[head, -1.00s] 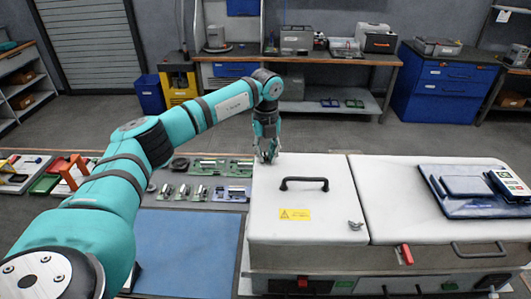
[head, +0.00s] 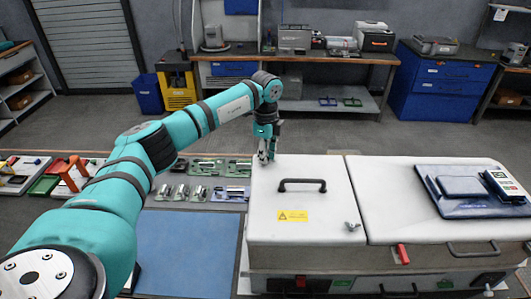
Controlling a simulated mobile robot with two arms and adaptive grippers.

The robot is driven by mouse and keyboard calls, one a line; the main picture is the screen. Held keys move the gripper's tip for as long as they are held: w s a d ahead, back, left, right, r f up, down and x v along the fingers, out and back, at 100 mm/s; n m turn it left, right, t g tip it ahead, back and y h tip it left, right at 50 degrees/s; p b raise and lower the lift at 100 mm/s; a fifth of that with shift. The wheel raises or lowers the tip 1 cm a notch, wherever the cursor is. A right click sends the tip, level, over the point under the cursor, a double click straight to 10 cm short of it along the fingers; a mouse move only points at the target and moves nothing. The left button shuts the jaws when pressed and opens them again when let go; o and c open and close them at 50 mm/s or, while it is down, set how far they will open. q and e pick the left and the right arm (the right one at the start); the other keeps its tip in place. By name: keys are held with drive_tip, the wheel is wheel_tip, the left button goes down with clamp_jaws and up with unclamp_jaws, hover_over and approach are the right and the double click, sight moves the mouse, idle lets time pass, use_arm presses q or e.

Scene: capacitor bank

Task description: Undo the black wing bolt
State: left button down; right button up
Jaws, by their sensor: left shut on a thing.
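My left gripper (head: 266,156) points straight down at the far left corner of the white lid (head: 270,235). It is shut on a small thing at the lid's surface. That thing is hidden by the fingers; from its place it seems to be the black wing bolt, but I cannot make out its shape or colour. A grey wing bolt (head: 352,226) stands at the near right of the same lid, apart from the gripper. My right gripper is not in view.
The lid has a black handle (head: 302,185) and a yellow warning label (head: 293,215). To the right is a second white lid (head: 400,195) with a blue tray (head: 470,205) on it. A blue mat (head: 190,250) lies clear at the left.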

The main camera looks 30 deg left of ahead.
use_arm(q)
drive_tip(key=shift+s+f+n, duration=0.1)
drive_tip(key=shift+f+n, duration=0.1)
drive_tip(key=shift+n, duration=1.4)
drive_tip(key=c, duration=1.5)
unclamp_jaws()
drive_tip(key=shift+o, duration=0.3)
drive_tip(key=shift+p, duration=0.3)
drive_tip(key=shift+w+a+r, duration=0.1)
drive_tip(key=shift+w+r, duration=0.1)
wheel_tip(320, 180, up, 12)
drive_tip(key=shift+f, duration=0.15)
drive_tip(key=shift+s+f, duration=0.1)
